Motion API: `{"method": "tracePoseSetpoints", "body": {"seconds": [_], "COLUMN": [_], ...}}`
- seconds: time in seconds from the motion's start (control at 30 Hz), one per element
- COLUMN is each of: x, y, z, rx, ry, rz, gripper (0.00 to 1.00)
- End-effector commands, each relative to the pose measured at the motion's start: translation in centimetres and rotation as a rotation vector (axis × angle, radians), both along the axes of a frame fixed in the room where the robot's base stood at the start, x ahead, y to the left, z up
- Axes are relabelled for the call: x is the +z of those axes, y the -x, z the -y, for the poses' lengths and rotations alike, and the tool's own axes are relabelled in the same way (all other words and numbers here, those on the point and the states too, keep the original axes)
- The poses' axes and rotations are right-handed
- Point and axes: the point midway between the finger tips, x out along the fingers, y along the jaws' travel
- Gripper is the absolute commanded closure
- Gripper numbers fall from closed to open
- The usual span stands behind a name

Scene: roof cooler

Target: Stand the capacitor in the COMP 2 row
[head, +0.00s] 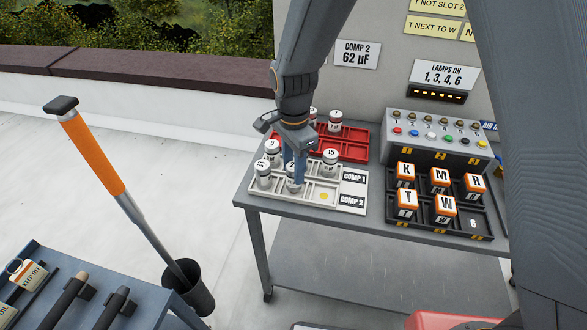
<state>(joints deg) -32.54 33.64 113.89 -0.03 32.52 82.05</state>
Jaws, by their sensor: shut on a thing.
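The white tray (345,207) on the grey table has a back row labelled COMP 1 (354,177) and a front row labelled COMP 2 (352,201). My gripper (294,176) points down over the middle of the COMP 2 row, shut on a white capacitor (293,187). The held capacitor looks upright; whether its base touches the tray is hard to tell, and its number is unreadable. Another capacitor (263,175) stands at the left of COMP 2. The right COMP 2 place is empty with a yellow dot (323,196). COMP 1 holds capacitors at left (272,152) and right, marked 15 (330,162).
A red tray (352,143) behind holds more capacitors, one marked 7 (335,120). A black rack with lettered cubes (440,233) and a lamp box (435,133) stand right. A wall sign reads COMP 2 62 µF (357,54). An orange-handled tool (92,152) stands left.

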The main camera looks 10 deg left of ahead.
Motion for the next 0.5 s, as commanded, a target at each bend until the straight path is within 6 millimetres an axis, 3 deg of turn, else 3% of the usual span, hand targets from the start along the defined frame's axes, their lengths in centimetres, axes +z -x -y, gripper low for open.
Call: {"method": "tracePoseSetpoints", "body": {"seconds": [0.13, 0.5], "x": [-1.1, -1.6], "y": [0.0, 0.0], "z": [0.0, 0.0], "rx": [0.0, 0.0], "ry": [0.0, -0.001], "rz": [0.0, 0.001], "gripper": [0.91, 0.91]}}
